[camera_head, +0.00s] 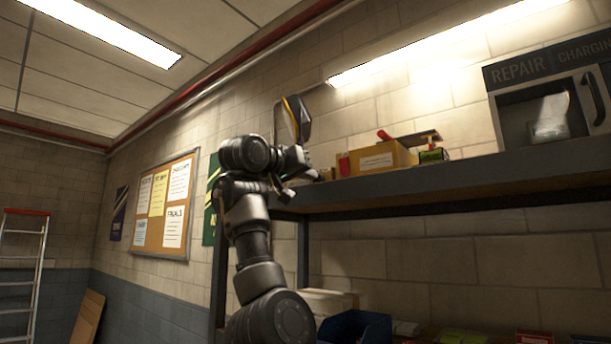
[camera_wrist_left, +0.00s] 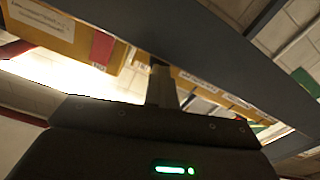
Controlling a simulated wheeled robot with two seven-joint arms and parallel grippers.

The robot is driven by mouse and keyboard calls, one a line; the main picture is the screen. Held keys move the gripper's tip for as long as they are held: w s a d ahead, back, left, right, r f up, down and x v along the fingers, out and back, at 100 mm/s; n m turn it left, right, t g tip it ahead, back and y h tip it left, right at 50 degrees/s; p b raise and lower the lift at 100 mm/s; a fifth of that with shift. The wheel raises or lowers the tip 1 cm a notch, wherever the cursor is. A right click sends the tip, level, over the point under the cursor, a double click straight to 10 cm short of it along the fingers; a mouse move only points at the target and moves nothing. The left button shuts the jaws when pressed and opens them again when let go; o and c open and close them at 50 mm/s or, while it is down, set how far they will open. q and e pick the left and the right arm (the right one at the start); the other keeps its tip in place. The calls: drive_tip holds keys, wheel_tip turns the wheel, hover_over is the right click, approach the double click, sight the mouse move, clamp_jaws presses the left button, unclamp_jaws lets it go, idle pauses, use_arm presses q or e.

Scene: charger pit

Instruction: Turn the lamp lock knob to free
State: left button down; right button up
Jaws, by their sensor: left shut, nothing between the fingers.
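My left gripper (camera_head: 312,174) is raised at the left end of the shelf in the head view. It is shut and empty. In the wrist view its closed fingers (camera_wrist_left: 162,85) point up past the shelf edge. A dark upright piece with a yellow edge (camera_head: 298,118) stands just above the gripper; I cannot tell what it belongs to. A long lit lamp (camera_head: 440,45) is on the wall above the shelf. I cannot make out the lock knob in either view. My right gripper is not in view.
The grey shelf (camera_head: 470,180) carries a labelled cardboard box (camera_head: 378,160), which also shows in the wrist view (camera_wrist_left: 45,25), and a red item (camera_head: 343,164). A repair and charging cabinet (camera_head: 507,115) stands at right. A blue bin (camera_head: 350,328) sits below. A ladder (camera_head: 22,265) stands far left.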

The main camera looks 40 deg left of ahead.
use_arm(q)
drive_tip(key=shift+w+d+f, duration=0.15)
drive_tip(key=shift+w+d, duration=0.05)
drive_tip(key=shift+w, duration=0.05)
drive_tip(key=c, duration=2)
unclamp_jaws()
drive_tip(key=o, duration=0.5)
drive_tip(key=shift+d, duration=0.55)
drive_tip(key=shift+o, duration=0.2)
drive_tip(key=shift+a, duration=0.2)
drive_tip(key=shift+a, duration=0.2)
